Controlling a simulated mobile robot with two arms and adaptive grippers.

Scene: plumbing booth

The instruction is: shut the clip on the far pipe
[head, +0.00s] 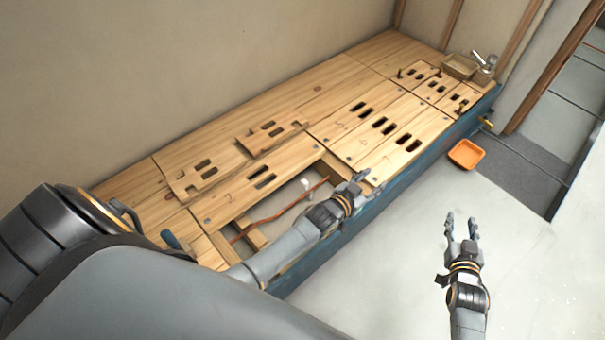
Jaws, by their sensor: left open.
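A copper-coloured pipe (275,217) runs across the floor opening in the wooden deck. A small pale piece (307,184) sits near its far end; I cannot tell whether it is the clip or whether it is open or shut. My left gripper (360,182) is open at the right edge of the opening, beyond the pale piece, and appears empty. My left forearm covers the near right part of the opening. My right gripper (461,226) is open and empty, off to the right over the pale floor.
Loose slotted boards (205,173) lie on the deck left of the opening. An orange tray (466,154) is on the floor at right. A tan box (459,66) and a metal tap (485,60) stand at the far end.

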